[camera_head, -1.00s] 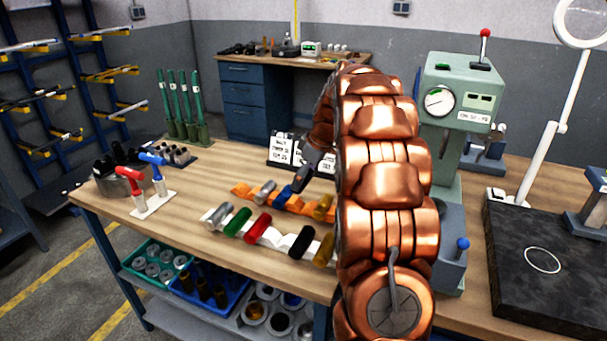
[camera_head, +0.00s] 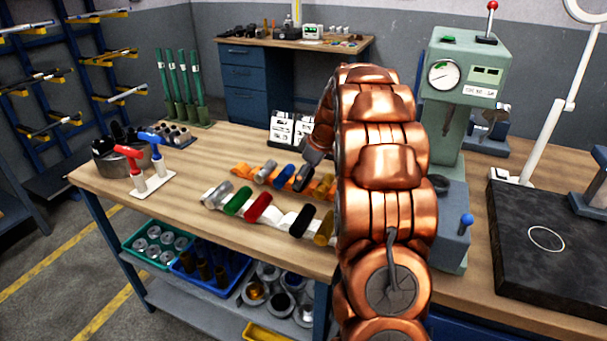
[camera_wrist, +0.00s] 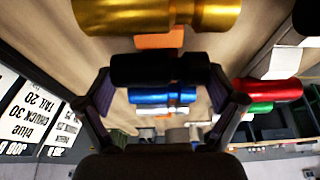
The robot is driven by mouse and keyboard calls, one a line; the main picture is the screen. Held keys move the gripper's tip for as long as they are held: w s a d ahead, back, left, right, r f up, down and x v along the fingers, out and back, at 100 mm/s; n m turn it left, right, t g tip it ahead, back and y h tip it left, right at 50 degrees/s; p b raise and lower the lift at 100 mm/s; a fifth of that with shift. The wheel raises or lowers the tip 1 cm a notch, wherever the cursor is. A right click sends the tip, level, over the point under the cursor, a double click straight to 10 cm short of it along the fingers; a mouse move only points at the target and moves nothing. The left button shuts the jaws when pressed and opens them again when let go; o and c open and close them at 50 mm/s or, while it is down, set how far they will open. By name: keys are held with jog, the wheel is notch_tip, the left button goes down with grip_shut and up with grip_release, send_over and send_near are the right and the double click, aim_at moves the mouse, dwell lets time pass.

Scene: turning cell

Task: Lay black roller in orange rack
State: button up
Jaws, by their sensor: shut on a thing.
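My gripper (camera_wrist: 163,85) is shut on a black roller (camera_wrist: 158,70), held crosswise between its fingers. In the head view my gripper (camera_head: 304,176) is low over the orange rack (camera_head: 243,171), between a blue roller (camera_head: 283,176) and a gold roller (camera_head: 323,187). The orange rack also bears a silver roller (camera_head: 265,172). In the wrist view the gold roller (camera_wrist: 155,15) and blue roller (camera_wrist: 162,97) lie on either side of the held roller. I cannot tell whether the held roller touches the rack; the arm and gripper largely hide it in the head view.
In front, a white rack (camera_head: 281,221) holds silver, green, red, another black (camera_head: 302,221) and gold rollers. Label cards (camera_head: 282,130) stand behind the orange rack. A green press (camera_head: 460,75) is to the right. Red and blue-handled tools (camera_head: 136,170) stand at left.

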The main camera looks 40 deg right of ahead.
jog(key=shift+f, duration=0.2)
dwell(0.6)
jog(key=o, duration=1.4)
jog(key=shift+c, duration=0.2)
jog(key=v, duration=1.2)
jog(key=shift+a, duration=0.1)
